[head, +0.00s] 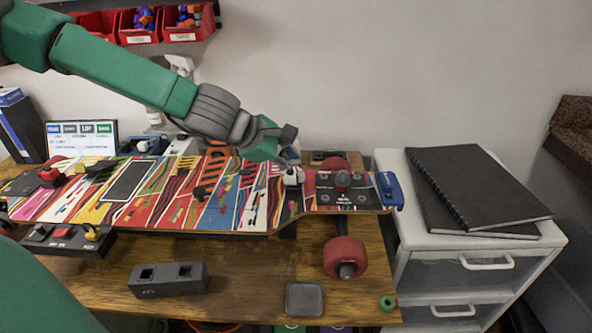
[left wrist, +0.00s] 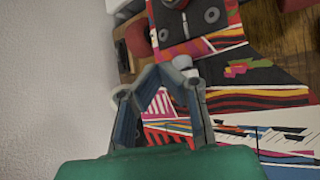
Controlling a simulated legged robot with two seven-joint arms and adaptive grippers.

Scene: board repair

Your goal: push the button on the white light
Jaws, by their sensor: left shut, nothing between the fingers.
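The white light (head: 293,177) is a small pale block on the colourful skateboard deck (head: 228,217), just left of the black truck plate. My left gripper (head: 289,158) comes in from the upper left, its fingertips just above and behind the light in the picture. In the left wrist view my gripper (left wrist: 163,73) has its fingertips together, with nothing between them. A pale grey-white piece, probably the light (left wrist: 183,62), shows just past the tips; whether they touch it cannot be told. The light's button cannot be made out. My right gripper is not in view.
The board lies across a wooden table (head: 235,288). A red wheel (head: 345,257) and blue clip (head: 388,189) are at its right end. A dark holder (head: 168,279) stands in front. A white drawer unit (head: 469,238) with black notebooks (head: 475,187) is on the right.

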